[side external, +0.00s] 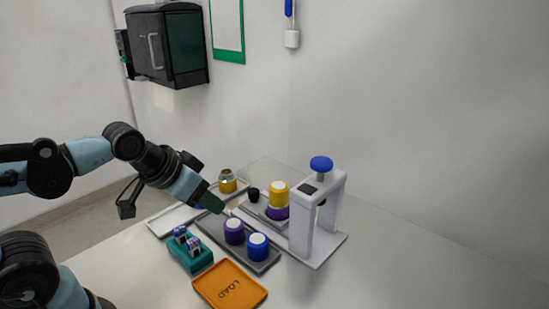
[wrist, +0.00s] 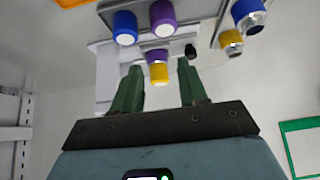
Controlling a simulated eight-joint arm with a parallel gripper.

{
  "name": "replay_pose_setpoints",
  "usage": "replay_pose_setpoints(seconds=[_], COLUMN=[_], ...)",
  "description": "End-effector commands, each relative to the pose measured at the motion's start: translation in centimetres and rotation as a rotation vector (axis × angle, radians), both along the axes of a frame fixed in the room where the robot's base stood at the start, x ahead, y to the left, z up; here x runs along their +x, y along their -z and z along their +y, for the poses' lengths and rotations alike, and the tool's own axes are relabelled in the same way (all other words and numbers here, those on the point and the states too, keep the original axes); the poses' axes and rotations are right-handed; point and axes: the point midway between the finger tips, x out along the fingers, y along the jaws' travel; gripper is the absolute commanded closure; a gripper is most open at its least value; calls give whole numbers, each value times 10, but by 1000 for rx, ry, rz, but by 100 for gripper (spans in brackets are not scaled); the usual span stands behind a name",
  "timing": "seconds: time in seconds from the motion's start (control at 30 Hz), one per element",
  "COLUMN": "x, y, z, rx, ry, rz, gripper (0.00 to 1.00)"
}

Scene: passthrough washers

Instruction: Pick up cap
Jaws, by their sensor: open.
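Several things look like caps; which one the task means is unclear. A purple one with a white top (side external: 234,237) and a blue one with a white top (side external: 258,252) sit on a dark grey tray (side external: 216,236). A yellow one (side external: 279,187) stands over a purple piece (side external: 277,212) at the white press; the yellow one (wrist: 159,74) also shows between my fingers in the wrist view, farther off. A small black piece (side external: 254,194) is beside it. My gripper (side external: 224,211) is open and empty, tilted down above the dark tray, near the purple piece.
The white press (side external: 334,218) with a blue knob (side external: 321,163) stands at right. A teal holder (side external: 190,256) and an orange LOAD tray (side external: 229,287) are in front. A yellow-banded metallic jar (side external: 228,184) is behind. The table at right front is clear.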

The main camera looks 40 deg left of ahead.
Motion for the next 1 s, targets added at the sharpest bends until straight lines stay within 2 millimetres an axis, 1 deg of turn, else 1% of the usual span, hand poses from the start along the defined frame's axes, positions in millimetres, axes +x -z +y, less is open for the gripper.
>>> replay_pose_setpoints(seconds=[0.13,0.17,0.4,0.67,0.77,0.87,1.0], x=[0,0,0,0,4,14,38], y=[0,0,0,0,-5,-15,-36], z=[0,0,0,0,0,-1,-4], rx=[0,0,0,0,-1,-2,-3], ry=[0,0,0,0,1,1,4], rz=[0,0,0,1,13,47,125], gripper=[57,56,20,20,20,20,20])
